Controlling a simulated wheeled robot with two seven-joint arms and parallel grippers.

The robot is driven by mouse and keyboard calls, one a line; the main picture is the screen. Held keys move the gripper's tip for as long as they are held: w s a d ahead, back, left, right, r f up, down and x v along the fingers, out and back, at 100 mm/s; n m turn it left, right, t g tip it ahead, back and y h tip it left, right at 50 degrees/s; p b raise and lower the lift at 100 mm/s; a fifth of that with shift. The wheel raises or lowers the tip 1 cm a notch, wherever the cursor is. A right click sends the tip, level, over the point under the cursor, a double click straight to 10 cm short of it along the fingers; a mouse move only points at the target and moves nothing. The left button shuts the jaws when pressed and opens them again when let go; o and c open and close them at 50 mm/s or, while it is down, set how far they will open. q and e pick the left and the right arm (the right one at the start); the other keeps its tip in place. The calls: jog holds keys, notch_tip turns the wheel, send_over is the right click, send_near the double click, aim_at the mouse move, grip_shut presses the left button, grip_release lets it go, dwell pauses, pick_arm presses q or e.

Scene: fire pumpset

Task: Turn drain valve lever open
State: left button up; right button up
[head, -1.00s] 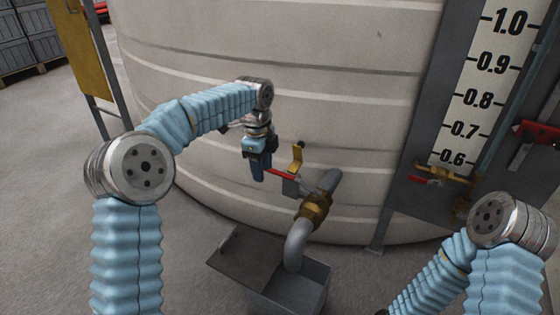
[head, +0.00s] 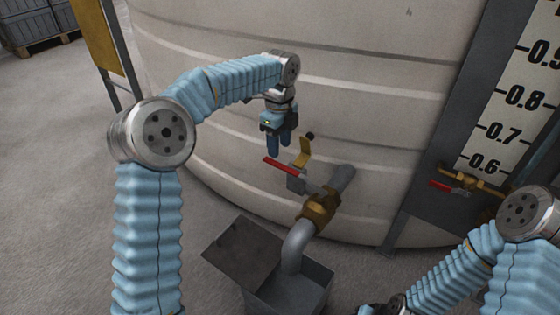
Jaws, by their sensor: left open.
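The red drain valve lever (head: 281,166) points to the left from the grey and brass valve on the outlet pipe low on the tank. A yellow bracket-like piece (head: 303,152) stands up beside it. My left gripper (head: 279,147) points down with its fingers just above and behind the lever in the picture. It is open and holds nothing. The whole length of the lever is visible; whether the fingertips touch it I cannot tell. My right arm comes in at the lower right, and only its dark wrist end (head: 378,309) shows at the bottom edge; its fingers are cut off.
The brass fitting (head: 319,208) and grey pipe (head: 297,245) bend down into an open grey drain box (head: 318,282) with its lid (head: 240,250) tilted left. The large beige tank (head: 380,100) stands close behind. A second small red-handled valve (head: 450,188) sits by the level gauge.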

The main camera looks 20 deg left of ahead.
aim_at(279, 165)
pick_arm(q)
notch_tip(279, 165, down, 6)
jog(key=shift+r+b, duration=0.2)
jog(key=shift+b, duration=0.1)
grip_shut()
